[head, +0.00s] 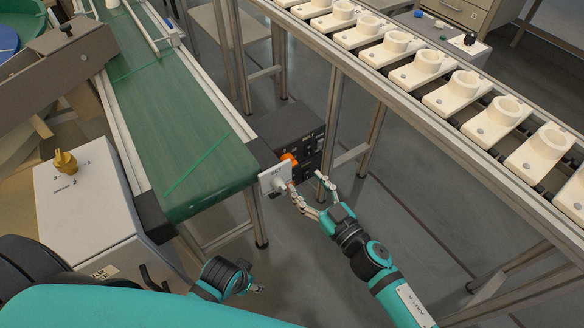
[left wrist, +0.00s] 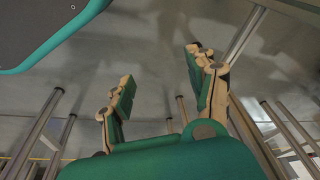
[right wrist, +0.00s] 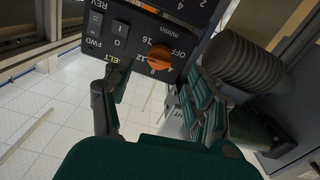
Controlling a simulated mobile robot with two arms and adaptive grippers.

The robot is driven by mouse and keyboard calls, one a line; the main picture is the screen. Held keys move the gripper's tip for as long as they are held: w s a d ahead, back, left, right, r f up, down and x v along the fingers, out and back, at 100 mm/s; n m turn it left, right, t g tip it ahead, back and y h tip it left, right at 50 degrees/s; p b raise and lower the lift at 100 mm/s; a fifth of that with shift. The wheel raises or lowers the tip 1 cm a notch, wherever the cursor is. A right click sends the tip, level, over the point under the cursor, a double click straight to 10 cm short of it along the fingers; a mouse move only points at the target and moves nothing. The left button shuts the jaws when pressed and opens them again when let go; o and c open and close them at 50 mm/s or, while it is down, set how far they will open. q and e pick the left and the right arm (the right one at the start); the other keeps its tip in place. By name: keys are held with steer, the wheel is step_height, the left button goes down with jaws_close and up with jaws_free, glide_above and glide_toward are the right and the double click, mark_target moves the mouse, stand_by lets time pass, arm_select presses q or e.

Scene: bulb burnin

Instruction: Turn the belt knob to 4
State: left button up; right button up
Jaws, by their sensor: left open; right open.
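The belt knob is a small orange knob (right wrist: 160,57) on a dark control panel (right wrist: 125,52), which appears upside down in the right wrist view. The numbers 4, 8, 12, 16 and OFF ring it; I cannot tell for certain which one it points to. In the head view the orange knob (head: 289,159) shows at the conveyor's near end, partly behind a white plate. My right gripper (head: 306,182) is open close in front of the panel, its fingers (right wrist: 158,80) on either side of the knob's line, apparently apart from it. My left gripper (left wrist: 158,75) is open and empty, low over the floor.
The green conveyor belt (head: 175,120) lies left of the panel, with a white plate (head: 268,181) at its corner. A rail with several cream sockets (head: 465,85) runs along the right. Switches (right wrist: 118,35) sit beside the orange knob.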

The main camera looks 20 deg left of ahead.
arm_select(q)
steer(key=shift+w+r+b, duration=0.15)
steer(key=shift+r+b, duration=0.45)
steer(key=shift+r, duration=1.9)
arm_select(e)
steer(key=shift+x, duration=3.55)
steer(key=c, duration=1.1)
steer(key=shift+c, duration=0.2)
